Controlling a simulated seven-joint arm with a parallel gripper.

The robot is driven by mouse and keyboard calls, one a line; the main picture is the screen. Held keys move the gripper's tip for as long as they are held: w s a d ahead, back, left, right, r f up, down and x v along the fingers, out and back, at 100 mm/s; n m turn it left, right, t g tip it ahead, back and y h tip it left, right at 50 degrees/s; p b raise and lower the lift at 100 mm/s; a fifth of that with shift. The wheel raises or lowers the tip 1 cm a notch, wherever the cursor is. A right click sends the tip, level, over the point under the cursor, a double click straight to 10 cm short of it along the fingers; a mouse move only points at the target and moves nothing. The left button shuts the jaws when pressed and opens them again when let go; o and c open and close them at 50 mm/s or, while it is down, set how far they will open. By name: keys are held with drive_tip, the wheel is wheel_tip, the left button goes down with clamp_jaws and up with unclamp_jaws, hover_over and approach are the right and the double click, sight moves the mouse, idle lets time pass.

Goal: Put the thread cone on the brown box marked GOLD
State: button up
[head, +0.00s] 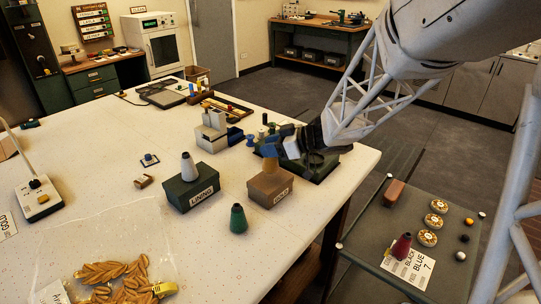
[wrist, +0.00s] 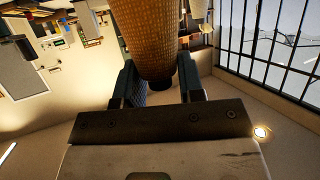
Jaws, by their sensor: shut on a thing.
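My gripper (head: 271,149) is shut on a gold-orange thread cone (head: 270,165). In the wrist view the cone's ribbed, wound side (wrist: 150,35) fills the space between the two dark fingers (wrist: 158,85). In the head view the cone is at the top of the brown box (head: 268,190), whose front label reads GOLD. The fingers and arm hide the cone's upper part. I cannot tell whether its base touches the box.
A dark green box (head: 190,188) marked LINING, with a pale cone (head: 188,168) on it, stands left. A green cone (head: 238,219) stands in front. A dark red cone (head: 402,247) is on the side shelf. The table's right edge is near.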

drive_tip(key=shift+f, duration=1.55)
drive_tip(key=shift+f, duration=0.15)
drive_tip(key=o, duration=0.9)
drive_tip(key=shift+o, duration=0.2)
drive_tip(key=v, duration=1.2)
